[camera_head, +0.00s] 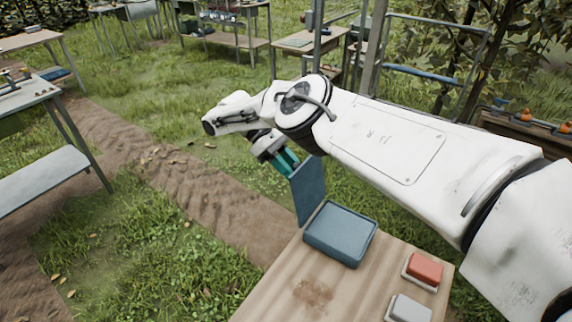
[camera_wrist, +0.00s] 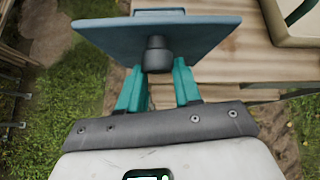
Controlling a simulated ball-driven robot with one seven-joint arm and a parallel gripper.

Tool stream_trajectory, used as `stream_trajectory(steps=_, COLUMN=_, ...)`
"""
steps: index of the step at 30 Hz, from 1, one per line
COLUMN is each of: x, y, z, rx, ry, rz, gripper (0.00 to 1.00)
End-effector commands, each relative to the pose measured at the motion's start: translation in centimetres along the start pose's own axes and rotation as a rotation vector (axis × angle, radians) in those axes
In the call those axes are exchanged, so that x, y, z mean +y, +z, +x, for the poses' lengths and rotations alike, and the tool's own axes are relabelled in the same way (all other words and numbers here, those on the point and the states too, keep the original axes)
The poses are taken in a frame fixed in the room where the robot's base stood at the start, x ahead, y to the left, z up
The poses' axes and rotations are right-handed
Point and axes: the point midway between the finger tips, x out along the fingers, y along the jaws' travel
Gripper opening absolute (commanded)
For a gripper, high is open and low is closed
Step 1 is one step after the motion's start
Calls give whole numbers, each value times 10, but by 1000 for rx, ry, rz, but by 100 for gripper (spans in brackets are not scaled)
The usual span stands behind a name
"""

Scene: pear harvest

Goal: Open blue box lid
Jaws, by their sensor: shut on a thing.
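The blue box (camera_head: 340,237) sits on the wooden table. Its blue lid (camera_head: 309,190) stands roughly upright at the box's left edge. My gripper (camera_head: 287,160) is at the lid's outer side, with its teal fingers close to the panel. In the wrist view the lid (camera_wrist: 200,35) spreads across the top, and a dark round knob (camera_wrist: 157,54) on it sits between the two teal fingers of my gripper (camera_wrist: 158,85). The gripper is shut on this knob. Most of the box is hidden behind the lid in the wrist view.
The wooden table (camera_head: 283,288) also holds a red block (camera_head: 425,268) and a grey block (camera_head: 410,308) at the right. Grass and a dirt path lie left of the table. Another table (camera_head: 30,100) stands at far left. A metal frame (camera_head: 440,75) and plants stand behind my arm.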

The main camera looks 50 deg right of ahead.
Motion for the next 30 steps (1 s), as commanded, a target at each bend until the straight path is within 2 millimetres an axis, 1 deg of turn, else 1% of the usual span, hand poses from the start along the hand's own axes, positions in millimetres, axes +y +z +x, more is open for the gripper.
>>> stream_trajectory(steps=1, x=4, y=3, z=3, rx=-10, ry=1, rz=8, gripper=0)
stream_trajectory(steps=14, x=4, y=4, z=4, rx=-17, ry=-1, rz=9, gripper=0)
stream_trajectory(steps=15, x=4, y=4, z=4, rx=-17, ry=-1, rz=9, gripper=35)
stream_trajectory(steps=21, x=3, y=4, z=4, rx=-15, ry=-1, rz=7, gripper=54)
stream_trajectory(steps=23, x=3, y=3, z=3, rx=-14, ry=-1, rz=6, gripper=59)
stream_trajectory(steps=30, x=2, y=3, z=2, rx=-13, ry=-1, rz=4, gripper=59)
